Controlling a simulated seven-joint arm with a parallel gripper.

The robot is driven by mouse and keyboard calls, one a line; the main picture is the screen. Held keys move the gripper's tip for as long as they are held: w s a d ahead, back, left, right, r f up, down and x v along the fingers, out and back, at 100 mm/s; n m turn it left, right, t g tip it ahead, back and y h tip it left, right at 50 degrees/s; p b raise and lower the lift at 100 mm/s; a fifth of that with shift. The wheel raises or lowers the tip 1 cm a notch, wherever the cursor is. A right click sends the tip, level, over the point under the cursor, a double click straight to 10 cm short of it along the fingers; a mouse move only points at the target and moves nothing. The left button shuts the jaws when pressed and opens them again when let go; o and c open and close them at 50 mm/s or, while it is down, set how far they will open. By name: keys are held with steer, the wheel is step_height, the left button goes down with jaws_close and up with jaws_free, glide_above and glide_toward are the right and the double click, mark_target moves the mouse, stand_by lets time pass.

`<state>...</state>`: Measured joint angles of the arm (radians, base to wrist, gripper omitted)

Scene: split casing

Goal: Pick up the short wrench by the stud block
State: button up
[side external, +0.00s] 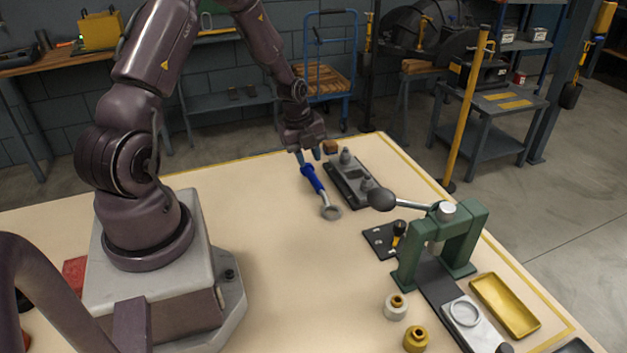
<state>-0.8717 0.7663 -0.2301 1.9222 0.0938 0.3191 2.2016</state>
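The short wrench (313,178) has a blue handle and a grey ring end, and lies on the table just left of the stud block. The stud block (348,184) is a dark grey plate carrying grey studs. My gripper (308,156) points down over the far end of the wrench, close to the block's far left corner. Its fingers look apart, with a gap between them. The far end of the wrench is partly hidden by the fingers, and I cannot tell whether they touch it.
A green press (472,239) with a ball-ended lever (381,199) stands nearer and to the right. A small brown block (330,147) sits behind the stud block. A yellow tray (504,305) and two knobbed parts (396,307) (415,339) lie in front. The table's middle is clear.

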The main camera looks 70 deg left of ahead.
mark_target(312, 175)
steer(key=f, duration=0.4)
steer(key=w+f, duration=0.1)
steer(key=f, duration=0.1)
steer(key=shift+d+f, duration=0.1)
steer(key=shift+f, duration=0.15)
steer(key=shift+c, duration=0.2)
jaws_close()
